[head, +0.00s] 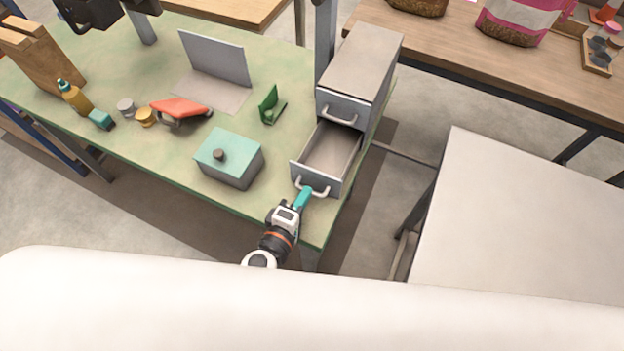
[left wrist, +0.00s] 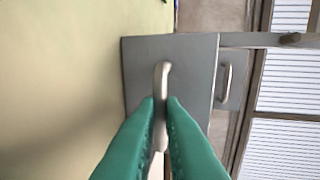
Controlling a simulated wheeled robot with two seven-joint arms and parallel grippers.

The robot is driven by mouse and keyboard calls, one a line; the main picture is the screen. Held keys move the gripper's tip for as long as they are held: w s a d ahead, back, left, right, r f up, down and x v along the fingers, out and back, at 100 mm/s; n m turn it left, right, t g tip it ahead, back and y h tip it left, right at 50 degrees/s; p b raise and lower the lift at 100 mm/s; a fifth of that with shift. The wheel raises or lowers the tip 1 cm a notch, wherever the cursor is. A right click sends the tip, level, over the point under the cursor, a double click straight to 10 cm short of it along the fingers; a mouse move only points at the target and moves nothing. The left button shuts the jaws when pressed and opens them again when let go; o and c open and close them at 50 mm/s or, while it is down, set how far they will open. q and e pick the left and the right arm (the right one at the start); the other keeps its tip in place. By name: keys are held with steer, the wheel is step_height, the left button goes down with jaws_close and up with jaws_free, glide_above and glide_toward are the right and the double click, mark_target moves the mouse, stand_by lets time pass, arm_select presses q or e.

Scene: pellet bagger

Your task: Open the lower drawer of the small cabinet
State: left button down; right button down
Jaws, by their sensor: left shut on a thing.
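The small grey cabinet (head: 362,70) stands at the right end of the green table. Its lower drawer (head: 328,158) is pulled well out, and its inside looks empty. The upper drawer (head: 341,109) is shut. My left gripper (head: 303,198) is at the front of the lower drawer, its teal fingers shut on the lower drawer's handle (head: 318,191). In the left wrist view the green fingers (left wrist: 160,110) are on either side of the handle (left wrist: 161,75), in front of the grey drawer front (left wrist: 190,60). My right gripper is not in view.
The green table (head: 130,130) carries a teal-lidded box (head: 229,155) left of the drawer, a green holder (head: 270,106), an orange-handled tool (head: 181,109) and a grey panel (head: 214,57). A white surface (head: 520,230) lies to the right, across a floor gap.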

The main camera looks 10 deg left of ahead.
arm_select(q)
steer(key=shift+s+a, duration=0.2)
steer(key=shift+s, duration=0.25)
steer(key=c, duration=1.5)
jaws_free()
steer(key=b+v, duration=0.3)
steer(key=v, duration=0.9)
steer(key=shift+b, duration=0.4)
